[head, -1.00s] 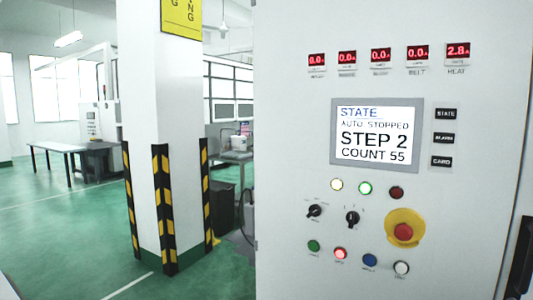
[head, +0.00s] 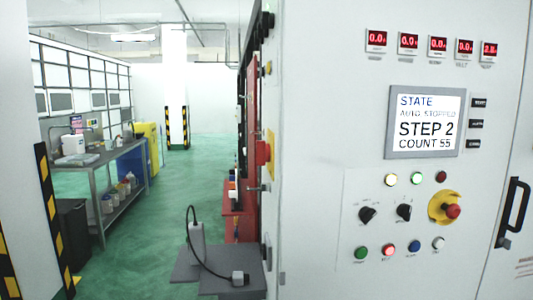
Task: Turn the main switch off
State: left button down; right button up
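A white control cabinet (head: 325,215) fills the right half of the head view. On its narrow left side, seen almost edge-on, a red knob (head: 263,152) stands out from a yellow plate (head: 270,150); it looks like a main switch, but its turn position cannot be told from here. The front panel has two black selector knobs, the left one (head: 367,215) and the right one (head: 404,212). A red emergency button (head: 452,211) sits on a yellow round plate. The screen (head: 424,122) reads STATE, AUTO STOPPED, STEP 2, COUNT 55. Neither of my grippers is in view.
A grey ledge with a cabled device (head: 197,240) juts out at the cabinet's lower left. A workbench (head: 105,155) with bottles stands on the left, beside a yellow cabinet (head: 152,150). A striped post (head: 48,205) is at near left. Green floor (head: 190,190) between them is open.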

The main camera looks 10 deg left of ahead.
aim_at(263, 149)
jog(key=j, duration=0.6)
jog(key=i+j+z, duration=0.25)
jog(key=i+j, duration=0.2)
jog(key=i+j+z, duration=0.3)
jog(key=i+j, duration=0.2)
